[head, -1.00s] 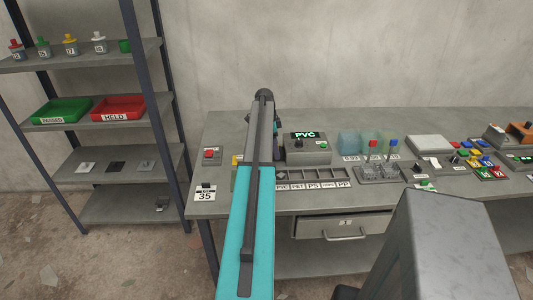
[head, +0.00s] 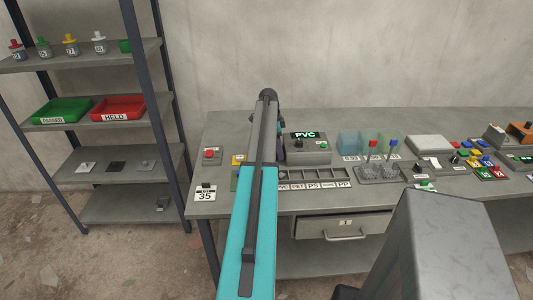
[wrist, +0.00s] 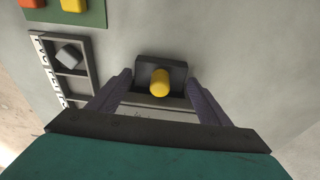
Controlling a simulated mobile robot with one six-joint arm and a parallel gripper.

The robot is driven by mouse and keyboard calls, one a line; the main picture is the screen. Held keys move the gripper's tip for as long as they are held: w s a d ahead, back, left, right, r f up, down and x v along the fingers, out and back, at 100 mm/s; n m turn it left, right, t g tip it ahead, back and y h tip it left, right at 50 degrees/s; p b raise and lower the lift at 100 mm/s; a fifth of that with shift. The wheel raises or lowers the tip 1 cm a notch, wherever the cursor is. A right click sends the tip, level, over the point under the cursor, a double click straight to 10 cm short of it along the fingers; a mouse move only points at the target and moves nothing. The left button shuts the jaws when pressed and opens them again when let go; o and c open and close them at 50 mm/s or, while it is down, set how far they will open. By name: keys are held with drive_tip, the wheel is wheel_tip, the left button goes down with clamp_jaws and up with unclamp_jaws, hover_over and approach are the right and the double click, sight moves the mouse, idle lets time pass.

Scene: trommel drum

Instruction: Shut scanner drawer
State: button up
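The grey scanner box (head: 307,151) with a lit PVC display stands on the bench, just right of my forearm. My gripper is mostly hidden behind the arm in the head view. In the wrist view my gripper (wrist: 160,80) is open, its two purple fingers on either side of a small dark block with a yellow knob (wrist: 160,82). The fingertips are close to the block's sides; I cannot tell whether they touch. Whether this block is the scanner drawer is unclear. A bench drawer (head: 343,225) with a bar handle is under the bench top.
A labelled compartment strip (head: 315,184) lies in front of the scanner; a grey piece (wrist: 69,55) sits in one compartment in the wrist view. A red button box (head: 209,155) is to the left. Shelves (head: 100,118) stand at left.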

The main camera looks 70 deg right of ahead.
drive_tip(key=shift+r, duration=0.1)
idle(0.5)
drive_tip(key=shift+r+p, duration=1.55)
drive_tip(key=shift+r, duration=1.85)
